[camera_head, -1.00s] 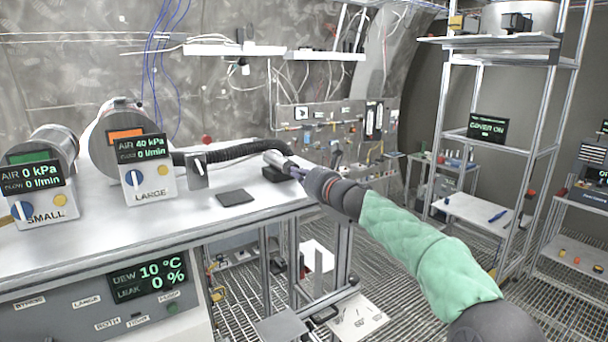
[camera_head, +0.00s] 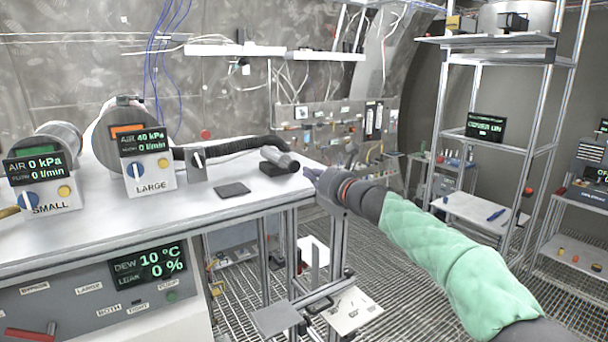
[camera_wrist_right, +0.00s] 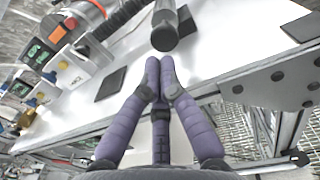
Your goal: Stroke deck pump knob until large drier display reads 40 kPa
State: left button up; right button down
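The large drier (camera_head: 113,138) stands on the bench, and its display (camera_head: 143,141) reads AIR 40 kPa and 0 l/min. A grey cylinder with a dark end (camera_head: 281,159), at the end of the black hose, looks like the pump knob; I cannot be sure. It also shows in the wrist view (camera_wrist_right: 165,28). My right gripper (camera_head: 312,174) is just to the right of its end, apart from it. In the wrist view its purple fingers (camera_wrist_right: 160,72) come together at the tips with nothing between them.
The small drier (camera_head: 50,150) at left reads 0 kPa. A dark flat pad (camera_head: 233,189) lies on the bench (camera_head: 200,212). The lower panel display (camera_head: 149,265) reads DEW 10 °C, LEAK 0 %. A metal shelf rack (camera_head: 495,140) stands at right.

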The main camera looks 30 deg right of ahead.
pick_arm(q)
jog(key=shift+w+f+b, duration=0.2)
jog(key=shift+f+b, duration=0.35)
jog(key=shift+f, duration=0.15)
pick_arm(e)
jog(key=s, duration=0.6)
jog(key=shift+d+f, duration=0.15)
jog(key=shift+d, duration=0.2)
jog(key=shift+w, duration=0.2)
jog(key=shift+s, duration=0.1)
dwell(0.6)
